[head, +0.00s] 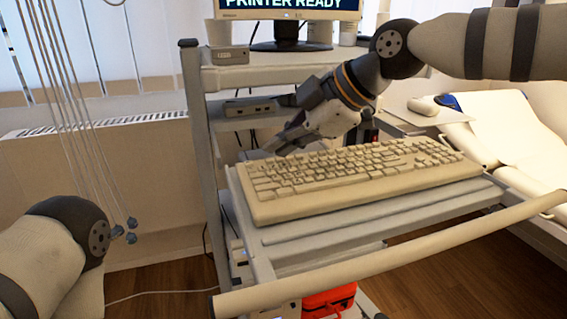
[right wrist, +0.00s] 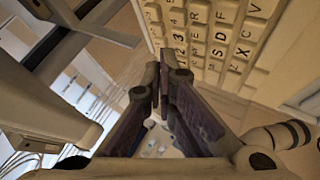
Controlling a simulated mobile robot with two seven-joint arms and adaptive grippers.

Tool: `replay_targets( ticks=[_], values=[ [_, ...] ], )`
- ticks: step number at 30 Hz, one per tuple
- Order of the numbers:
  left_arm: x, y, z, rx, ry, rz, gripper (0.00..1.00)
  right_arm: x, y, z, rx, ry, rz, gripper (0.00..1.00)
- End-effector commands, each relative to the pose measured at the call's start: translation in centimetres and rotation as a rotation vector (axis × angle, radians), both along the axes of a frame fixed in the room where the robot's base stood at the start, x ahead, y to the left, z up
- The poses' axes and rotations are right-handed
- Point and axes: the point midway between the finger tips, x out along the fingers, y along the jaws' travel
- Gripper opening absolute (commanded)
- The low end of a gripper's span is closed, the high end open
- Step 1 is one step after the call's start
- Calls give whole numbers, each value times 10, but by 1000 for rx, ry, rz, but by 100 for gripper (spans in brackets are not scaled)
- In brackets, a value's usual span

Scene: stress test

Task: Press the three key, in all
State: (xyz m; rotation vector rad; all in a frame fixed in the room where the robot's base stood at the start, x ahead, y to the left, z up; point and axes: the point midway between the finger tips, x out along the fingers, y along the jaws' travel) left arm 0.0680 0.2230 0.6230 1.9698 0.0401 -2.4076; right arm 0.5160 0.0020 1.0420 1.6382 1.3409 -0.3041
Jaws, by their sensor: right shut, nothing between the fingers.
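A beige keyboard (head: 350,180) lies on a pull-out shelf of a cart. In the right wrist view its keys fill the upper right, and the three key (right wrist: 178,37) shows in the number row, between the 4 and the 2. My right gripper (head: 272,147) reaches in from the right over the keyboard's back left part. Its fingers are together and hold nothing. In the right wrist view the fingertips (right wrist: 160,76) appear just off the number row's outer edge, near the 2 and 3. I cannot tell their height over the keys. My left gripper is out of view.
A monitor (head: 285,8) reading PRINTER READY stands on the cart's top shelf. A pale rail (head: 400,252) runs along the front of the pull-out shelf (head: 380,215). A bed (head: 510,130) is at the right. Hanging cords (head: 75,100) are at the left.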

Motion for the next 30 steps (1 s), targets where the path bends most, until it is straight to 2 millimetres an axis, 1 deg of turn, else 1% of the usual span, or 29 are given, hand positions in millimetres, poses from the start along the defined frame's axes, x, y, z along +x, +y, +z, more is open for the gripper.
replay_targets(
  ticks=[5,7,15,21,30],
  values=[
    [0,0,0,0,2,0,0,0,0,-1,0,2,0,0],
    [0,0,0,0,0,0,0,0,0,1,0,0,0,0],
    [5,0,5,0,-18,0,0,0,0,30,0,-4,1,0],
    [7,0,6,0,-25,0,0,0,0,47,-1,-3,0,0],
    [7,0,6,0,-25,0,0,0,0,49,-1,2,1,0]
  ],
)
